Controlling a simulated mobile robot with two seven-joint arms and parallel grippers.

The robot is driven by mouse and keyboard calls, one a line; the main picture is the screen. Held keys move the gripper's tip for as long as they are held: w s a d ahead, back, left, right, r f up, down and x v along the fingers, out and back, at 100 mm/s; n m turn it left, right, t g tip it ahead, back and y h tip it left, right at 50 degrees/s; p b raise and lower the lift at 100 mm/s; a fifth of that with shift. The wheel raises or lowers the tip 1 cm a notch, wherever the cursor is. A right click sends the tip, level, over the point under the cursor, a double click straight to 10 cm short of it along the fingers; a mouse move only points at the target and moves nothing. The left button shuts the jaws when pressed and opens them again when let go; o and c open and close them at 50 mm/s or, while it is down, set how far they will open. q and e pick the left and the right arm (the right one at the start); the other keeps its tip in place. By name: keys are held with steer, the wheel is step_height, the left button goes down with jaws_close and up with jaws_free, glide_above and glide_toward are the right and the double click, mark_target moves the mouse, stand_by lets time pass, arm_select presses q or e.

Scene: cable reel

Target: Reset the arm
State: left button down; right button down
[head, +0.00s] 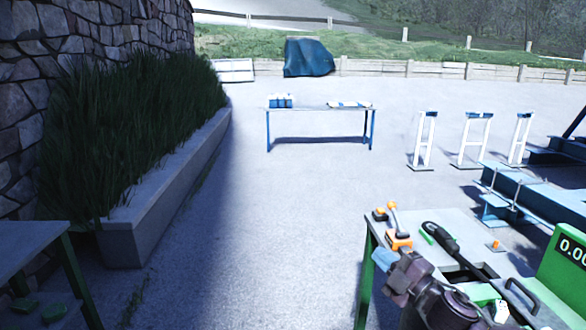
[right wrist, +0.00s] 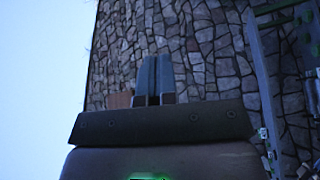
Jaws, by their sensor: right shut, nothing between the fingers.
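My right gripper (head: 384,260) shows at the lower right of the head view, at the left edge of a green-legged work table. In the right wrist view its two grey fingers (right wrist: 154,78) lie side by side, closed, with nothing between them. They stand in front of a stone wall (right wrist: 205,50) in that view. My left gripper is not in view.
The work table (head: 462,225) holds orange-and-black tools (head: 398,238), a black tool (head: 440,236) and a green box with a display (head: 562,262). A table (head: 320,108) stands farther back. White stands (head: 474,140) and a blue beam (head: 535,190) are right. A planter (head: 165,200) lines the left. The middle ground is clear.

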steer(key=s+d+f+m+g+h, duration=0.1)
steer(key=s+d+f+m+h, duration=0.1)
steer(key=s+f+m, duration=0.4)
steer(key=s+d+f+m+g+h, duration=0.2)
steer(key=s+f+m+h, duration=0.3)
steer(key=s+f, duration=0.9)
steer(key=s+d+f+m+g+h, duration=0.2)
steer(key=s+d+f+m+h, duration=0.2)
steer(key=s+f+m, duration=0.4)
steer(key=s+f, duration=0.2)
steer(key=s, duration=0.2)
steer(key=shift+d+m, duration=0.25)
steer(key=shift+m, duration=0.15)
